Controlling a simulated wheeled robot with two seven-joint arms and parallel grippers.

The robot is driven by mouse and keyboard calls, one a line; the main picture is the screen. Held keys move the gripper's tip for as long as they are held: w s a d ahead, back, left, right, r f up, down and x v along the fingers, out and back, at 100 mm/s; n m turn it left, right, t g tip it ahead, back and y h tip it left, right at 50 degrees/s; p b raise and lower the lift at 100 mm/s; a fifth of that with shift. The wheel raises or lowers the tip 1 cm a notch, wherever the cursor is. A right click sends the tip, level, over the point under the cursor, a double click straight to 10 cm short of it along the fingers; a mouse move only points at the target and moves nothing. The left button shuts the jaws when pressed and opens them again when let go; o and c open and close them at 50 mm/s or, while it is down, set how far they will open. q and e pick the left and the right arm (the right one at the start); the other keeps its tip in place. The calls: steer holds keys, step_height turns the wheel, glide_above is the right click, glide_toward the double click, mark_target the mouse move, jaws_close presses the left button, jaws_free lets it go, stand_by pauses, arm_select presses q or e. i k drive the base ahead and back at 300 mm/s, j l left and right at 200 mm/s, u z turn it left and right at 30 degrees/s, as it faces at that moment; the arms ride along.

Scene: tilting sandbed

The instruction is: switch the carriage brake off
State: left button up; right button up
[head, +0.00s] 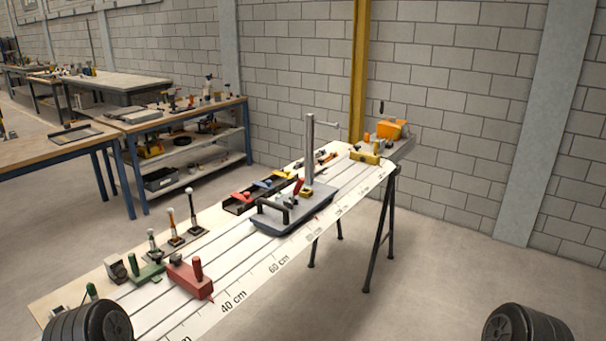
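A dark grey carriage (275,222) sits on the long white bed with rails, beyond the middle of its length. A tall grey post (309,150) stands on it, with a thin arm near the top. A black handle (272,206) is at its near side. A small red lever (299,187) stands upright or slightly tilted beside the post, above a yellow block (306,193). I cannot tell whether this lever is the brake or how it is set. Neither of my grippers is in view; only dark round parts of my arms show at the bottom corners.
The bed (245,290) has a centimetre scale along its right edge. A red block with a knob (190,278) and a green clamp (148,272) sit near its front. Small upright levers (172,220) line the left side. An orange device (391,129) is at the far end.

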mark_target(298, 184)
steer(key=i+l, duration=0.25)
steer(key=l, duration=0.15)
steer(key=i+l, duration=0.25)
steer(key=l, duration=0.15)
steer(key=i+l, duration=0.25)
steer(key=l, duration=0.2)
steer(key=i+l, duration=0.55)
steer(key=l, duration=0.25)
steer(key=i+l, duration=0.25)
steer(key=l, duration=0.15)
